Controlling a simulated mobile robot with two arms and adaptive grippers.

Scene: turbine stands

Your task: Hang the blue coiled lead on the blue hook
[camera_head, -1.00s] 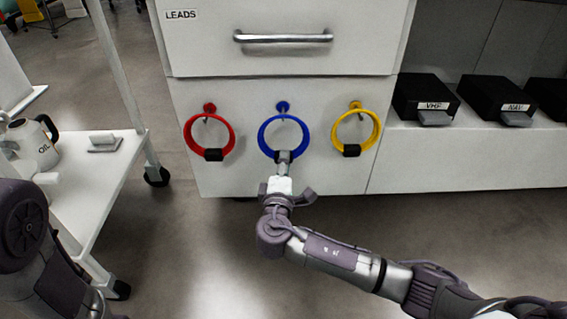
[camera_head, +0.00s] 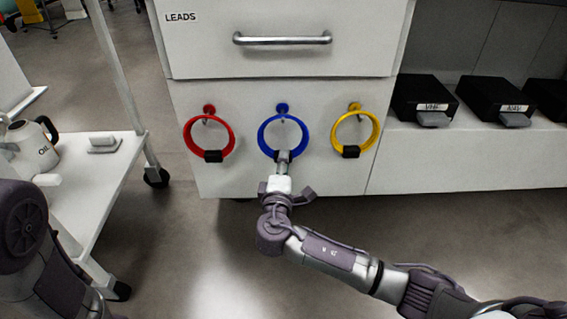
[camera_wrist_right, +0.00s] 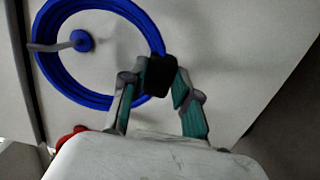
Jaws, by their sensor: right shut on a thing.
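The blue coiled lead (camera_head: 262,139) is a ring against the white cabinet front, around the peg of the blue hook (camera_head: 282,107). In the right wrist view the lead (camera_wrist_right: 62,85) surrounds the blue hook (camera_wrist_right: 82,40), whose metal peg lies across the ring's left part. My right gripper (camera_head: 283,158) is at the bottom of the ring, shut on the lead's black block (camera_wrist_right: 159,75). In the head view the gripper partly hides the block. The left gripper is out of view; only part of my left arm shows at lower left.
A red lead (camera_head: 187,140) and a yellow lead (camera_head: 376,135) hang on hooks either side. A drawer handle (camera_head: 283,38) is above. Black boxes (camera_head: 424,97) sit on a shelf at right.

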